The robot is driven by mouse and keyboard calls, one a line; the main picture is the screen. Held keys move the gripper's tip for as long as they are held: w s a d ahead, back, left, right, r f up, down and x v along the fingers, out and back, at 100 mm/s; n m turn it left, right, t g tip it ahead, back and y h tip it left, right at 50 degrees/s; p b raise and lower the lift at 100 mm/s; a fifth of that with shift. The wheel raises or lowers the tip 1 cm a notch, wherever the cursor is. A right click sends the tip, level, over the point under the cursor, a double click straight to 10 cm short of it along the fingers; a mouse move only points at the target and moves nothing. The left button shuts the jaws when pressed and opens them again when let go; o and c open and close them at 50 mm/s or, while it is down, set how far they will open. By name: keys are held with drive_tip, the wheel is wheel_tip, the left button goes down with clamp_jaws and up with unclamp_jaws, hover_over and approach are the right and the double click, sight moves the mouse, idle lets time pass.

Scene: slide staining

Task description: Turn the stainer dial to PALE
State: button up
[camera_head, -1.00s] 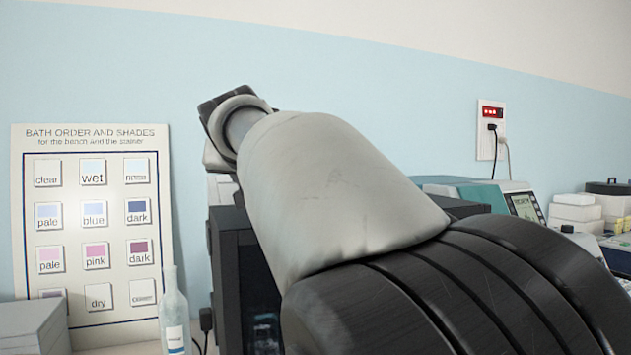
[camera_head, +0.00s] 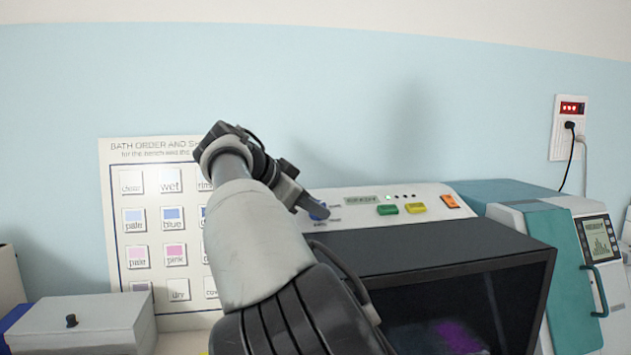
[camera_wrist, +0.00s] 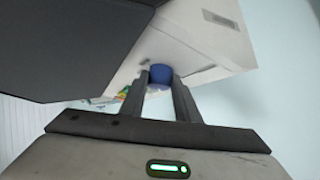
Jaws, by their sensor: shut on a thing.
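The stainer (camera_head: 480,242) is a white and dark machine with a sloped control panel along its top. Its blue dial (camera_head: 319,211) shows at the left end of the panel, partly behind my gripper (camera_head: 310,208). In the wrist view the blue dial (camera_wrist: 160,73) sits between the tips of my gripper (camera_wrist: 161,80), whose two dark fingers are shut on it. Small labels are printed around the dial, too small to read. I cannot tell which setting the dial points to.
The panel also has a green button (camera_head: 387,210), a yellow button (camera_head: 415,208) and an orange switch (camera_head: 450,201). A shade chart (camera_head: 150,230) leans on the wall at left. A grey box (camera_head: 90,325) stands front left, and a teal and white machine (camera_head: 560,240) stands at right.

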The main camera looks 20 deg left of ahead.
drive_tip(key=shift+r+m+h+p, duration=0.1)
drive_tip(key=shift+m+h+p, duration=0.3)
drive_tip(key=shift+p, duration=0.55)
drive_tip(key=shift+a+g, duration=0.1)
drive_tip(key=shift+g, duration=0.3)
drive_tip(key=o, duration=1)
drive_tip(key=shift+o, duration=0.2)
drive_tip(key=p+v, duration=0.4)
drive_tip(key=v, duration=1.3)
drive_tip(key=shift+s, duration=0.2)
